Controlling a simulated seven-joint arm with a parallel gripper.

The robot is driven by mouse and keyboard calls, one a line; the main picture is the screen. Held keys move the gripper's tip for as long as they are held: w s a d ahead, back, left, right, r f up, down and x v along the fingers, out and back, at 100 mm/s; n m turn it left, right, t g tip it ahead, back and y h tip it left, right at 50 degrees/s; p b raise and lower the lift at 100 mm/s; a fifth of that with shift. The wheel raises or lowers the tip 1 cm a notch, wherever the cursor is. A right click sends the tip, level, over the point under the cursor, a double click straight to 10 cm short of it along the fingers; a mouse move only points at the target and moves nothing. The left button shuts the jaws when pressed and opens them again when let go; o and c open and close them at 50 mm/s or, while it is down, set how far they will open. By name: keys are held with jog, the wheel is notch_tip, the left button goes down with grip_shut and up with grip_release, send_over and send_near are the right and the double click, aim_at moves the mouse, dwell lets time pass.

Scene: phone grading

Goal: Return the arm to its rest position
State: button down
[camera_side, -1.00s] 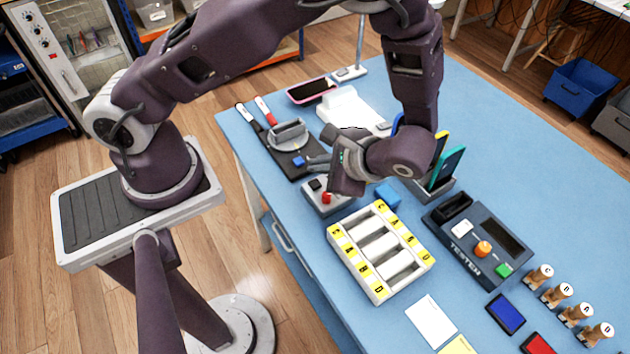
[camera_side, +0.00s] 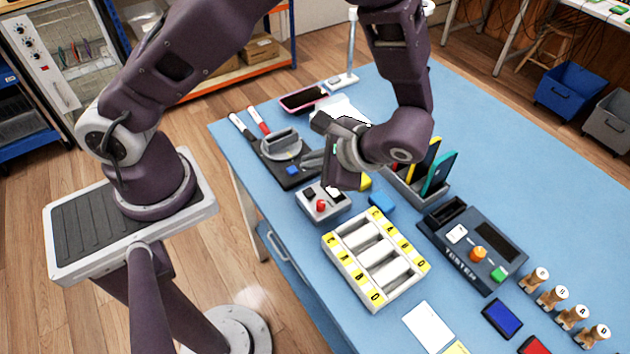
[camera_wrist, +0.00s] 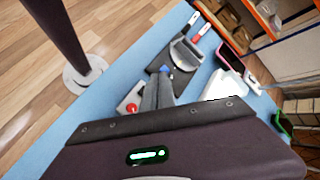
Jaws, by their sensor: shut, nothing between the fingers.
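Several wooden stamps (camera_side: 552,298) line the right. A blue bin (camera_side: 571,90) stands on the floor.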

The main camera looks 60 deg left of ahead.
jog(key=s+r+n+t+h, duration=0.3)
jog(key=s+r+h, duration=0.1)
jog(key=r, duration=0.7)
jog(key=s+r+n+t+h, duration=0.3)
jog(key=s+r, duration=0.4)
jog(key=r, duration=0.3)
jog(key=shift+s+a+r+t+h, duration=0.2)
jog(key=shift+a+r+t+h, duration=0.2)
jog(key=shift+t+h, duration=0.35)
